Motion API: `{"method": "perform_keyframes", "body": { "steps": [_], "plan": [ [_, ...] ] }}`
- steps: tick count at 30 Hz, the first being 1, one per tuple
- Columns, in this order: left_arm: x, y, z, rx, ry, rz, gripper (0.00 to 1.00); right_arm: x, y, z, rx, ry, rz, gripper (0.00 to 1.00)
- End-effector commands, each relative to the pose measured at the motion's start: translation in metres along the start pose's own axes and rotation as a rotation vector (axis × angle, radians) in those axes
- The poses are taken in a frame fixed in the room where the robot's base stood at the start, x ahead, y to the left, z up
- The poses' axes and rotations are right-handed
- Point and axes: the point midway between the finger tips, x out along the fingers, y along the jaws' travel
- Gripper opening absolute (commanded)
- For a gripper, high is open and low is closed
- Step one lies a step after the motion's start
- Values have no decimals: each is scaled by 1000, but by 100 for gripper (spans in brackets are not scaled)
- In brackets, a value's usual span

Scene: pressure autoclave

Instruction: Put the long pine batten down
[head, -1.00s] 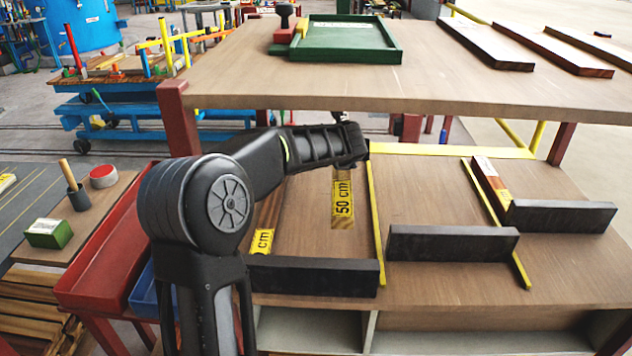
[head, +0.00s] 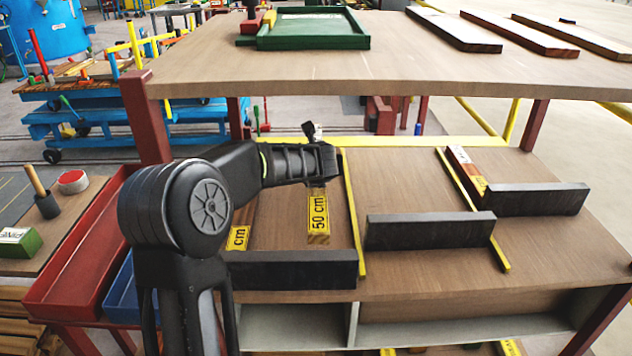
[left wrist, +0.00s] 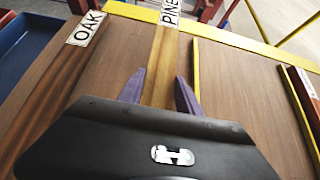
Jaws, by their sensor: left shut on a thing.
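The long pine batten (left wrist: 163,58) carries a white PINE label in the left wrist view. Its near end, with a yellow 50 cm label (head: 318,212), shows in the head view just behind a black block (head: 288,270). My left gripper (left wrist: 160,92) has its purple fingers on either side of the batten and is shut on it. In the head view my left wrist hides the batten's middle. The batten lies over the lower wooden shelf (head: 400,190); I cannot tell whether it touches. My right gripper is not in view.
An oak batten (left wrist: 62,78) lies to the left, a yellow strip (head: 353,215) to the right. Two more black blocks (head: 430,231) (head: 535,199) stand further right, with a red-brown batten (head: 462,170). The upper tabletop (head: 300,75) overhangs the back.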

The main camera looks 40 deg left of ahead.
Motion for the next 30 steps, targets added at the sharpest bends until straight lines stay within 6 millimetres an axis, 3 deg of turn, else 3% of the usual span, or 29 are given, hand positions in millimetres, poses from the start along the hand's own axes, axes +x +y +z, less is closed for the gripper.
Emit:
{"method": "perform_keyframes", "body": {
  "steps": [4,12,27,28,30],
  "plan": [
    [1,0,-1,0,-2,0,0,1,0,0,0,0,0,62],
    [20,0,-29,1,-1,1,0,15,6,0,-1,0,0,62],
    [25,0,-35,0,-2,0,0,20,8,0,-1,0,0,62],
    [24,0,-35,0,0,0,42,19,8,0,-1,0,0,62],
    [24,0,-35,0,0,0,48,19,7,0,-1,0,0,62]
  ]
}}
